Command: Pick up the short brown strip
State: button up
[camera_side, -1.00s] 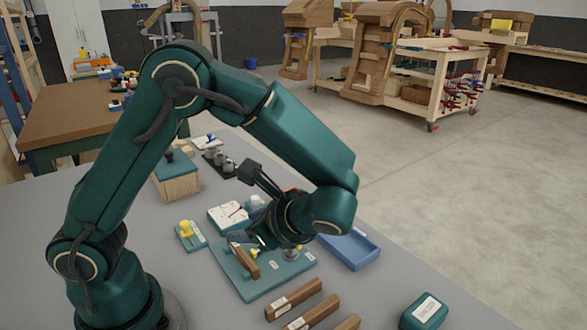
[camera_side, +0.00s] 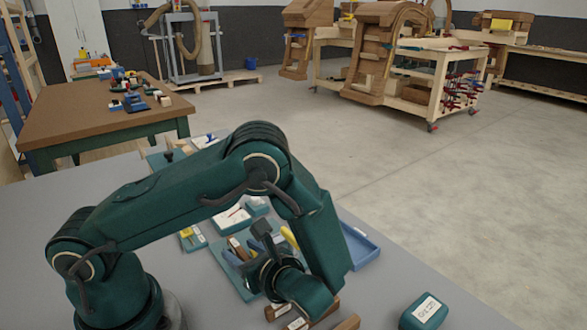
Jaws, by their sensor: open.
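Several brown strips with white labels lie at the front of the grey table. One strip (camera_side: 277,311) shows its left end, another (camera_side: 296,323) shows its label end, and a third (camera_side: 348,322) is cut by the lower picture edge. My wrist covers parts of the first two, so I cannot tell which strip is shortest. Another brown piece (camera_side: 238,248) lies on the teal board (camera_side: 226,267). My gripper (camera_side: 246,262) is open over the board, beside that brown piece. Its fingertips are partly hidden, and I cannot tell whether they touch anything.
A blue tray (camera_side: 362,246) stands right of my arm. A teal box with a white label (camera_side: 425,311) sits at the front right. The table's left side is clear.

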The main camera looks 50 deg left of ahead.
grip_shut()
jog(key=shift+r, duration=0.15)
